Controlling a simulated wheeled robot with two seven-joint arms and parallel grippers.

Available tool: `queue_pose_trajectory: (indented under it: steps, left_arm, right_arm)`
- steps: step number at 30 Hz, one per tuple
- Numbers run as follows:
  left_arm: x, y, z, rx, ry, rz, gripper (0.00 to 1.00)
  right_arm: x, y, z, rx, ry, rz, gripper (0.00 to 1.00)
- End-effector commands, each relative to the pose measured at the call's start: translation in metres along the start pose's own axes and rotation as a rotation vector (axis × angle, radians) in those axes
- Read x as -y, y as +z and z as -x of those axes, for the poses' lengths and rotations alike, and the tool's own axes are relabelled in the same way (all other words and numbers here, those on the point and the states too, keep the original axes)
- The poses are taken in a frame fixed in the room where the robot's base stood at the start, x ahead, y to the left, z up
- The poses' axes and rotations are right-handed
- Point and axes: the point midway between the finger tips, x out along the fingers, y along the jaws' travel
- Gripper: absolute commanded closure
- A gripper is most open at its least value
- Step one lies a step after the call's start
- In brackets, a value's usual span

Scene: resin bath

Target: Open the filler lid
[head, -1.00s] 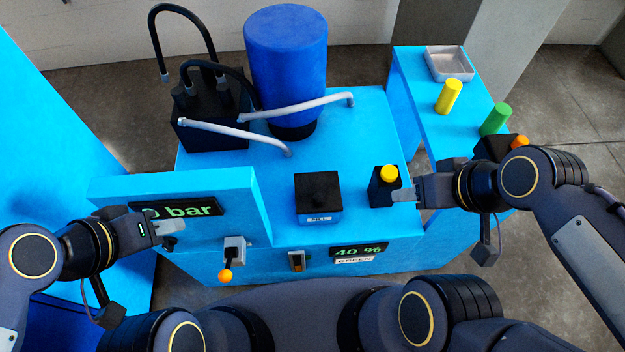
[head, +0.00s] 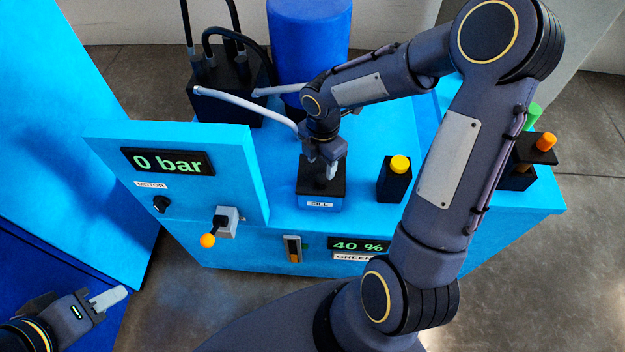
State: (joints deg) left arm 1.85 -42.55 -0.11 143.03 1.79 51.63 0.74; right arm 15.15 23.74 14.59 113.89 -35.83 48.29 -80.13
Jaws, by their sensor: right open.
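The filler box, labelled FILL (head: 320,204), stands on the blue machine's top. Its black lid (head: 308,187) lies flat and closed on it. My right gripper (head: 326,168) points down at the lid's middle, jaws open, with its pale fingertips at the lid's knob. The gripper mostly hides the knob, and I cannot tell whether the fingers touch it. My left gripper (head: 106,299) is at the lower left, away from the machine; its pale finger shows, but the gap between its jaws is not clear.
A black box with a yellow button (head: 399,165) stands right of the filler. A panel with a 0 bar display (head: 168,162) rises at the left. An orange-tipped lever (head: 208,240) and a 40 % display (head: 358,244) are in front. A blue drum (head: 308,40) stands behind.

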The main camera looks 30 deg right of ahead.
Motion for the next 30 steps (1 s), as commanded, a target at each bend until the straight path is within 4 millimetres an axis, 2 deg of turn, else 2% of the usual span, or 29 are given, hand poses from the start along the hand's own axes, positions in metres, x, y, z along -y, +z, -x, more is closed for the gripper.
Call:
queue_pose_trajectory:
  steps: [3, 10, 15, 22, 23, 30]
  left_arm:
    - [0.003, 0.003, -0.005, 0.000, 0.000, 0.000, 0.66]
    - [0.005, 0.006, -0.011, 0.000, 0.000, 0.000, 0.66]
    - [0.006, 0.006, -0.013, 0.000, 0.000, 0.000, 0.66]
    - [0.006, 0.006, -0.013, 0.000, 0.000, 0.000, 0.66]
    - [0.006, 0.006, -0.013, 0.000, 0.000, 0.000, 0.66]
    - [0.006, 0.006, -0.013, 0.000, 0.000, 0.000, 0.66]
  right_arm:
    - [0.001, -0.001, -0.023, -0.003, -0.005, -0.001, 0.50]
    - [0.001, -0.001, -0.055, -0.003, -0.003, -0.003, 0.50]
    - [0.001, -0.001, -0.064, -0.002, -0.001, -0.005, 0.50]
    - [0.001, -0.001, -0.065, -0.002, -0.001, -0.005, 0.50]
    - [0.001, -0.001, -0.065, -0.002, -0.001, -0.005, 0.51]
    - [0.001, -0.001, -0.064, -0.002, -0.001, -0.005, 0.83]
